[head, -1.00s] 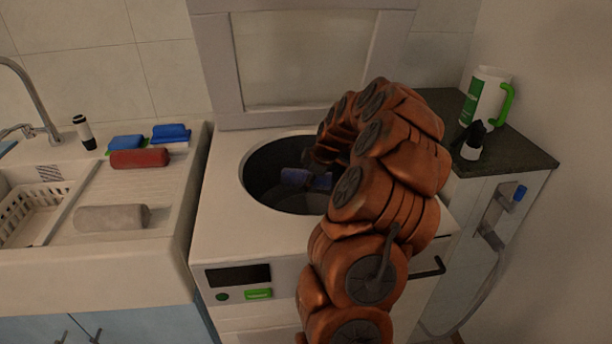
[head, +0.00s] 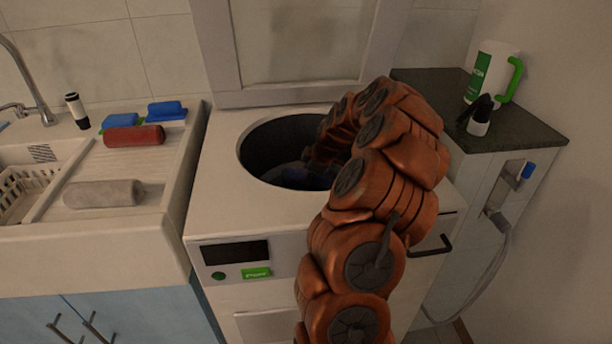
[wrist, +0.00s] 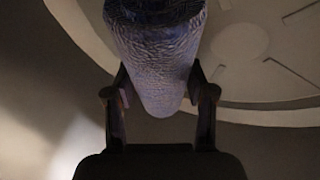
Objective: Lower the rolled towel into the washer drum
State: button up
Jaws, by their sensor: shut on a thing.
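The washer (head: 215,185) has its lid raised, and its round drum opening (head: 262,150) is in the middle of the head view. My arm bends over the right rim and reaches down into the opening. In the wrist view my gripper (wrist: 160,100) is shut on the rolled towel (wrist: 158,60), which is blue-purple and textured. The drum's pale round floor (wrist: 245,60) shows behind the towel. In the head view only a dim blue bit of the towel (head: 318,180) shows inside the drum; my arm and the rim hide the rest and the fingers.
Left on the sink's draining board (head: 150,165) lie a red roll (head: 134,136), a grey roll (head: 104,194) and blue items (head: 166,111). On the right, a dark counter (head: 515,130) holds a white-and-green jug (head: 490,72) and a small black-and-white dispenser (head: 480,116).

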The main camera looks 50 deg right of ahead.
jog(key=o, duration=1.4)
jog(key=v, duration=1.2)
jog(key=shift+r, duration=0.1)
